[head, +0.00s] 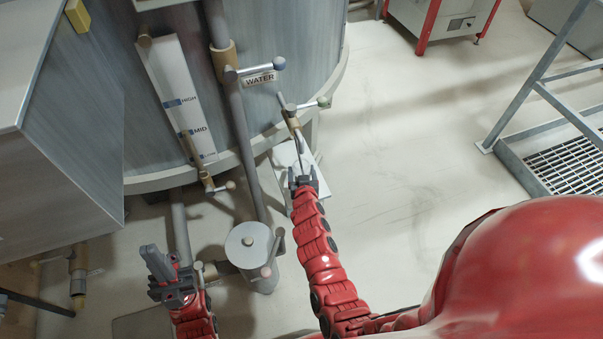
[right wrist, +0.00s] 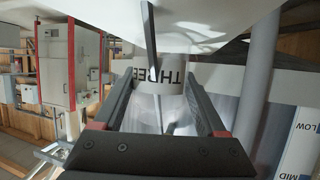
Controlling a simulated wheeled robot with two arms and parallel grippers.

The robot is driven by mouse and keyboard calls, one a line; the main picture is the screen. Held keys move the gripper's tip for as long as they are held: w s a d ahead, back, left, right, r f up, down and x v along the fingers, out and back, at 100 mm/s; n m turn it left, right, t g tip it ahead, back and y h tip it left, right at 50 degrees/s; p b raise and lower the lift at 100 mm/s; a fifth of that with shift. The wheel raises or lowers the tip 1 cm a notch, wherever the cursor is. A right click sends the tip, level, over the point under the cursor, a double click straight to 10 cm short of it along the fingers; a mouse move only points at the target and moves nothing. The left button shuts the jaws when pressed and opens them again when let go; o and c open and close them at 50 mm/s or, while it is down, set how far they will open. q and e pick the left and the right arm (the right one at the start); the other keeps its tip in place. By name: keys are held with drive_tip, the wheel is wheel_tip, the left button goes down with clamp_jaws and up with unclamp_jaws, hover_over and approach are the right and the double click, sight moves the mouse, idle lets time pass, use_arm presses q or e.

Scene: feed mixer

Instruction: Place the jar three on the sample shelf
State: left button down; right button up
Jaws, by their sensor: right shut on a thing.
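My right gripper (head: 303,178) is in front of the tank under a small tap. In the right wrist view it is shut on a clear jar (right wrist: 150,112) with a white label reading THREE (right wrist: 180,80). A thin rod crosses in front of the jar. In the head view the gripper mostly hides the jar. A small white plate (head: 282,192), perhaps the sample shelf, lies under and around this gripper; I cannot tell whether the jar touches it. My left gripper (head: 157,262) is at the lower left, apart from the jar; whether its fingers are parted is unclear.
The tank (head: 300,40) carries a WATER valve (head: 262,74), a green-knobbed tap (head: 318,103) and a HIGH/MID level gauge (head: 178,90). A grey canister (head: 250,245) stands between my arms. The floor (head: 420,150) to the right is clear up to a metal-grate step (head: 570,165).

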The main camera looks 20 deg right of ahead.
drive_tip(key=shift+f, duration=0.15)
drive_tip(key=shift+f, duration=0.25)
drive_tip(key=o, duration=1.5)
drive_tip(key=shift+r, duration=0.1)
drive_tip(key=shift+c, duration=0.2)
